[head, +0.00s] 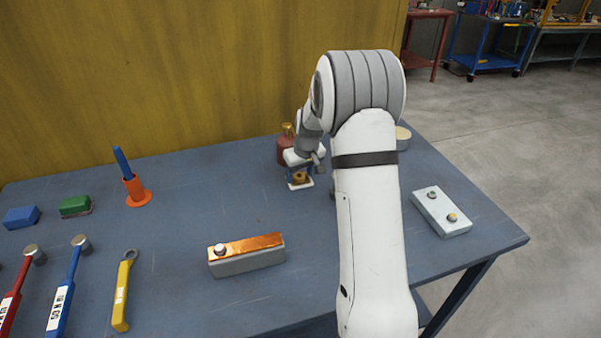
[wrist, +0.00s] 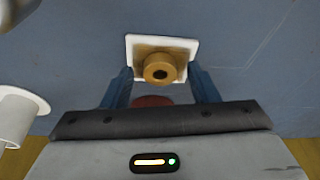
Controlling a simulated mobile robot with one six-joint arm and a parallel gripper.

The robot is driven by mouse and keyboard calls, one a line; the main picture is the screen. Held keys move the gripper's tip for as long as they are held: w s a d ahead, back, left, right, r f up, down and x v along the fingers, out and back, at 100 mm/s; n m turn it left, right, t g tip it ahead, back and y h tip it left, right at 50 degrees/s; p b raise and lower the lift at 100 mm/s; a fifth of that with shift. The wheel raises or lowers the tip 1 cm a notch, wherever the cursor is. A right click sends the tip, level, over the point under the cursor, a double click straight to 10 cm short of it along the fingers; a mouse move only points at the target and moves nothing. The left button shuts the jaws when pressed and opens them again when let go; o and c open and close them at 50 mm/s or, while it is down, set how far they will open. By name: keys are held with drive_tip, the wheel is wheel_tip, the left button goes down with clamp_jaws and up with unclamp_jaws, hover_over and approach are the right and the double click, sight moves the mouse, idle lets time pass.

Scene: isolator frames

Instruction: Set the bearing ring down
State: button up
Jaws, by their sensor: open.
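The bearing ring (wrist: 160,69) is a brass-coloured ring with a dark hole. In the wrist view it sits upright on a white square plate (wrist: 187,44) with a brownish middle. In the head view the ring (head: 299,178) and the plate (head: 301,186) are small, just below my gripper (head: 300,171). In the wrist view my gripper (wrist: 162,80) is open, with one blue finger on each side of the ring. Gaps show between the fingers and the ring. The far side of the ring is hidden.
A dark red bottle (head: 284,151) with a brass top stands close behind my gripper. A white flanged cylinder (wrist: 16,112) is at the wrist view's left. A copper-topped block (head: 247,263) and a pale block with two knobs (head: 441,212) lie apart. Tools occupy the table's left.

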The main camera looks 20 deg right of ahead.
drive_tip(key=a+v, duration=0.1)
drive_tip(key=v, duration=1.1)
drive_tip(key=s+a+r, duration=0.2)
drive_tip(key=s, duration=0.5)
drive_tip(key=s+a+r, duration=0.3)
drive_tip(key=s, duration=0.4)
drive_tip(key=s+a+f+m, duration=0.1)
drive_tip(key=s, duration=0.7)
drive_tip(key=s+a+f+m, duration=0.1)
drive_tip(key=s, duration=0.8)
drive_tip(key=shift+s+a+f+g+h+b, duration=0.25)
drive_tip(key=shift+s+f+g+h+b, duration=0.05)
drive_tip(key=shift+s+f+b, duration=0.05)
